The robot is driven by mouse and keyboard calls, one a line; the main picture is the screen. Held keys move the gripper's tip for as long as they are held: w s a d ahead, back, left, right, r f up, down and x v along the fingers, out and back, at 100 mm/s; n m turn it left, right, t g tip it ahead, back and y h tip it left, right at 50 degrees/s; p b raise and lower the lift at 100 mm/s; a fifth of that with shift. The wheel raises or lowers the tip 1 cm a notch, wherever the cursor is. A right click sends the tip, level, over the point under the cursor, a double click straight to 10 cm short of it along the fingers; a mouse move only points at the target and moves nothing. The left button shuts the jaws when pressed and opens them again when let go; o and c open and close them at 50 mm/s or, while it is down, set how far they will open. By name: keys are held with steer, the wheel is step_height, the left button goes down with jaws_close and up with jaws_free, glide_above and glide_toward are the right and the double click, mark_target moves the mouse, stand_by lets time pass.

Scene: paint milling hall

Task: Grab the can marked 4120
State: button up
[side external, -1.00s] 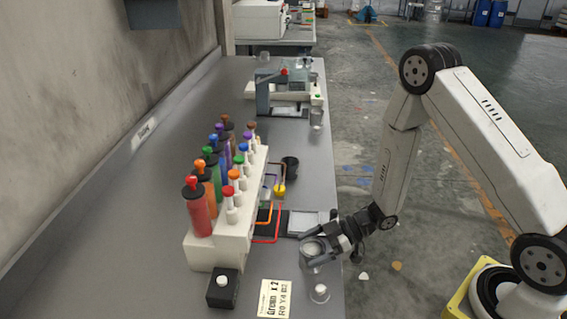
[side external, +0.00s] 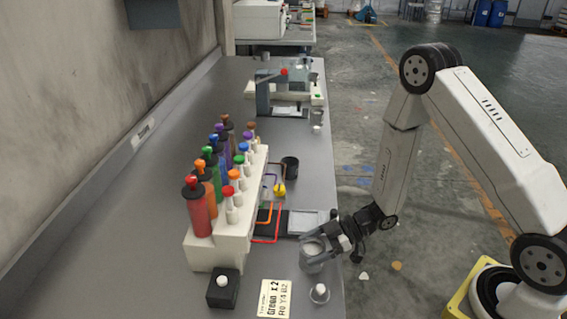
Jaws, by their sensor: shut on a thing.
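My gripper (side external: 322,246) is at the right edge of the grey bench, low over the surface. It is shut on a small round can (side external: 312,250) with a pale, whitish top. The fingers surround much of the can's side. No marking 4120 can be read on it from this view. I cannot tell whether the can touches the bench or is just above it.
A pale rack (side external: 222,240) of several coloured bottles stands left of my gripper. A card reading "Green x 2" (side external: 276,298), a small clear cup (side external: 319,293), a dark block (side external: 223,288) and a scale (side external: 303,222) lie close by. A dark cup (side external: 290,167) stands farther back.

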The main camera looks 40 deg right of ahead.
steer(key=shift+r, duration=0.15)
step_height(320, 180, up, 10)
stand_by(0.7)
stand_by(0.6)
